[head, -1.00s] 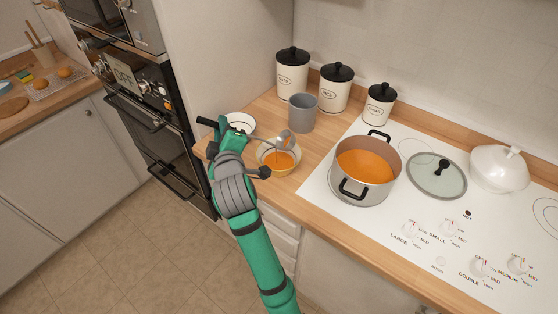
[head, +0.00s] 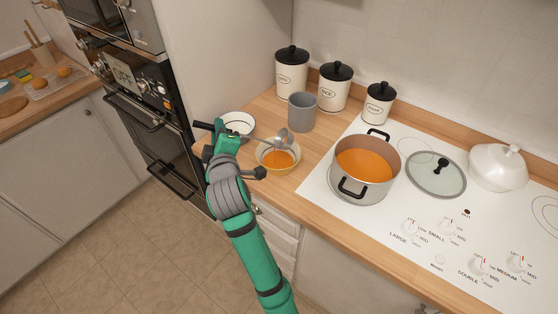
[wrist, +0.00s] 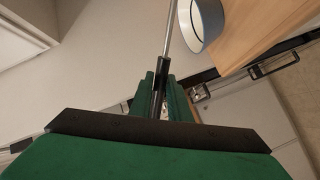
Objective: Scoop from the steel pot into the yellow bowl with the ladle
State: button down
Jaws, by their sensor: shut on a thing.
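The steel pot (head: 353,186) stands on the cooktop with orange soup in it. The yellow bowl (head: 268,168) stands on the wooden counter left of the pot and holds orange soup. My gripper (wrist: 160,85) is shut on the black handle of the ladle (wrist: 171,35), which also shows in the head view (head: 283,139). The ladle's steel head is over the back of the yellow bowl, tilted; whether it touches the bowl I cannot tell. My gripper is left of the yellow bowl in the head view.
A white bowl (head: 241,122) stands just behind my gripper. A grey cup (head: 302,112) and several lidded canisters (head: 335,90) stand behind the yellow bowl. A glass lid (head: 435,181) and a white lidded dish (head: 497,171) are right of the pot.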

jog(key=shift+w+f, duration=0.1)
jog(key=shift+f, duration=0.1)
jog(key=shift+a+f, duration=0.1)
jog(key=shift+a, duration=0.1)
jog(key=shift+d+f+n, duration=0.2)
jog(key=shift+n, duration=0.1)
jog(key=shift+f, duration=0.1)
jog(key=shift+a+f, duration=0.25)
jog(key=shift+a, duration=0.15)
jog(key=shift+d+f+n, duration=0.1)
jog(key=shift+f+n, duration=0.1)
jog(key=shift+n, duration=0.1)
dwell(0.3)
